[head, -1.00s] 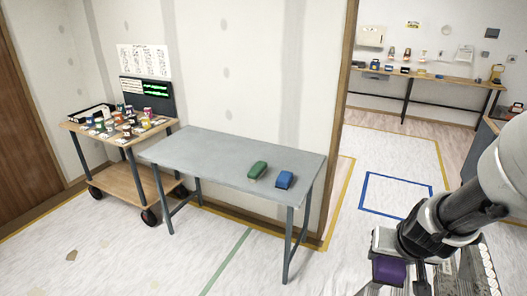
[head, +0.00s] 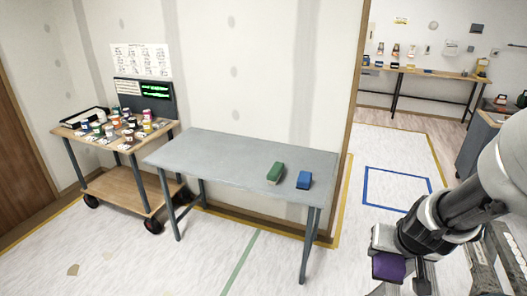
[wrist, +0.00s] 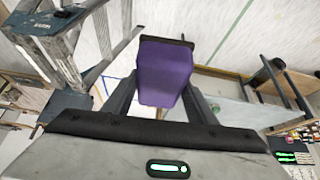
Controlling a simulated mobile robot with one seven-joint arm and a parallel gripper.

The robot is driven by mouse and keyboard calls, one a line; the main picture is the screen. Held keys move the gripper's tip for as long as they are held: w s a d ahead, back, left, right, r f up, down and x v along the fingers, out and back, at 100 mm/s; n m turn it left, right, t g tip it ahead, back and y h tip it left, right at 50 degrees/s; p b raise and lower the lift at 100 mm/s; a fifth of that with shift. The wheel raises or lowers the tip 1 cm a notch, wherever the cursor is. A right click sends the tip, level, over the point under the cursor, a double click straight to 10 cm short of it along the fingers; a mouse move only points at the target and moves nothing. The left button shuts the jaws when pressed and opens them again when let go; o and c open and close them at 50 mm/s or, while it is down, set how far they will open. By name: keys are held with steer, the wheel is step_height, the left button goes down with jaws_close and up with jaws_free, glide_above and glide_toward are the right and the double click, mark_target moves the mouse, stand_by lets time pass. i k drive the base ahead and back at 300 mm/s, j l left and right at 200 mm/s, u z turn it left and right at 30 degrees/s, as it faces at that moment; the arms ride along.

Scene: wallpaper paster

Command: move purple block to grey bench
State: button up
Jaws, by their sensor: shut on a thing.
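The purple block (head: 388,266) is held in my gripper at the lower right of the head view. The wrist view shows the purple block (wrist: 163,72) between the two fingers of my gripper (wrist: 160,98), which is shut on it. The grey bench (head: 220,160) stands left of my gripper, against the wall, apart from the block.
A wooden cart (head: 120,190) with several small jars stands left of the bench. A long wooden shelf table (head: 425,73) is at the back right. The left and middle of the bench top are clear. Open floor lies in front of it.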

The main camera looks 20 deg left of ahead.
mark_target(244, 160)
steer(key=j+z, duration=0.15)
steer(key=j, duration=0.8)
steer(key=i+j, duration=0.1)
steer(key=j, duration=0.4)
steer(key=i+j+z, duration=0.15)
steer(key=j, duration=0.3)
steer(key=i+j, duration=0.15)
steer(key=j, duration=0.15)
steer(key=i+j+z, duration=0.1)
steer(key=j, duration=0.2)
steer(key=i+j, duration=0.1)
steer(key=j, duration=0.2)
steer(key=i+j, duration=0.3)
steer(key=i+j+z, duration=0.15)
steer(key=j, duration=0.3)
steer(key=i+j, duration=0.35)
steer(key=i+j+z, duration=0.1)
steer(key=i+j, duration=0.15)
steer(key=j, duration=0.2)
